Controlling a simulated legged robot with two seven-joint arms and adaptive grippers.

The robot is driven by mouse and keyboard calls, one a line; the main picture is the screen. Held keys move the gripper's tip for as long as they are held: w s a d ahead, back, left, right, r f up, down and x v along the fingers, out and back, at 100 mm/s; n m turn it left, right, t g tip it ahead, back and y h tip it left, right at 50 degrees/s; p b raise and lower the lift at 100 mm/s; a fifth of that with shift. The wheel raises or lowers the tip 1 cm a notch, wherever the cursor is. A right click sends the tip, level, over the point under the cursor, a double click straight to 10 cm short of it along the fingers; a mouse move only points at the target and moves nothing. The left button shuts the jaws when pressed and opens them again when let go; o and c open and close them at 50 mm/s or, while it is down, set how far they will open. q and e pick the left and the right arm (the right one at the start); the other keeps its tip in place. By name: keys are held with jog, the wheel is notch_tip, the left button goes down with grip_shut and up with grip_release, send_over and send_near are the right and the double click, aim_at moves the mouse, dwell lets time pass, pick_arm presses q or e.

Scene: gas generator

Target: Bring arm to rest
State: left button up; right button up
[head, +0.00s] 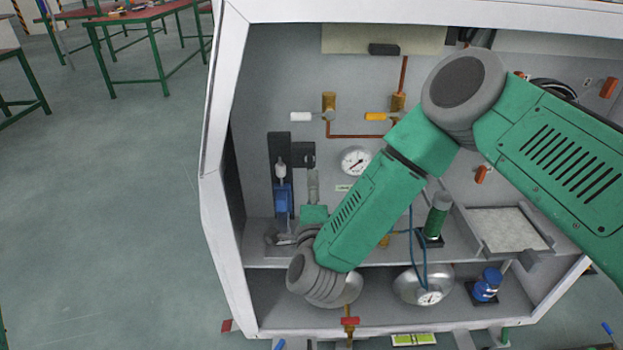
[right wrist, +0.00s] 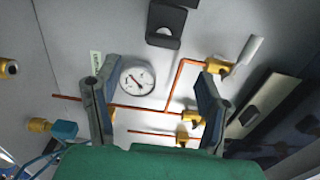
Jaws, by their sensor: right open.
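My right arm, green with grey joints, comes in from the right in the head view and crosses in front of the open cabinet (head: 222,200). Its wrist end is low, near the lower shelf, and hides part of the cabinet. In the right wrist view my right gripper (right wrist: 155,108) is open, its two dark fingers wide apart with nothing held between them. Behind the fingers are the panel's round gauge (right wrist: 137,80) and a copper pipe (right wrist: 140,107). I cannot tell whether the fingers touch the panel. My left gripper is in neither view.
The head view shows a white-handled valve (head: 301,117), yellow-handled valve (head: 375,116), gauge (head: 356,160), blue device (head: 283,199), green cylinder (head: 437,216) and blue container (head: 487,284). The cabinet's frame and shelves surround the wrist. Open floor (head: 110,210) lies left; tables stand behind.

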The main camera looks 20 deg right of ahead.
jog(key=shift+v, duration=0.8)
